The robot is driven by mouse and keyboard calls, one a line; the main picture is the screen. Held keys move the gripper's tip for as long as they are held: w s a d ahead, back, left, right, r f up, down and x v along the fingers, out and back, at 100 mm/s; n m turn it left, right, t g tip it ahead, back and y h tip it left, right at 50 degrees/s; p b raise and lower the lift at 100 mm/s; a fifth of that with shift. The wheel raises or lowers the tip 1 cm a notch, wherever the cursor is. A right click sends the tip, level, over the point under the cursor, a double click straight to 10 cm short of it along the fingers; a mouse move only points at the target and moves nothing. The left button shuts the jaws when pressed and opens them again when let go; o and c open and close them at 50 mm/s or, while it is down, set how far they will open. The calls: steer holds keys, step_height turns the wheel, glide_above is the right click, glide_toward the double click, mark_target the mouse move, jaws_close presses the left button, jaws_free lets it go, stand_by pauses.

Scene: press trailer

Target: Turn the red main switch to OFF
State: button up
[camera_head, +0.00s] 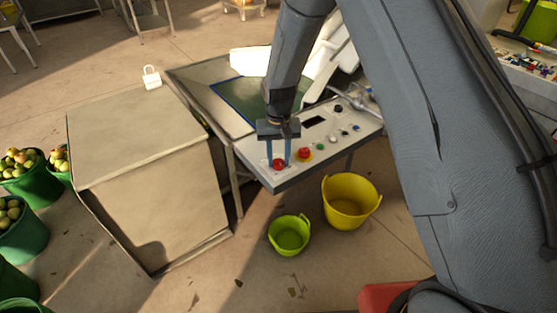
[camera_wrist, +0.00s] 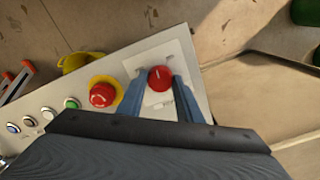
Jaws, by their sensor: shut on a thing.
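The red main switch (camera_head: 278,163) is a round knob on a pale square plate at the left end of the control panel. In the wrist view the red main switch (camera_wrist: 160,78) has a short pale mark on its face, pointing roughly up in the picture. I cannot read any lettering around it. My gripper (camera_head: 279,160) reaches down from above with its two blue fingers, one on each side of the knob. In the wrist view the fingers of my gripper (camera_wrist: 161,84) are shut on the knob's sides.
A red mushroom button (camera_wrist: 103,95) on a yellow ring sits close beside the switch. Green, white and blue buttons (camera_wrist: 48,113) follow along the panel (camera_head: 262,178). A yellow bucket (camera_head: 350,207) and a lime bucket (camera_head: 289,237) stand on the floor below. A beige cabinet (camera_head: 150,185) stands left.

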mark_target(279, 162)
steer(key=n+b, duration=0.1)
steer(key=n, duration=0.4)
steer(key=shift+n, duration=0.3)
steer(key=n+b, duration=0.1)
steer(key=n, duration=0.3)
steer(key=shift+n, duration=0.3)
steer(key=o, duration=1)
steer(key=shift+o, duration=0.2)
steer(key=shift+r+b, duration=1.15)
steer(key=shift+r, duration=2.8)
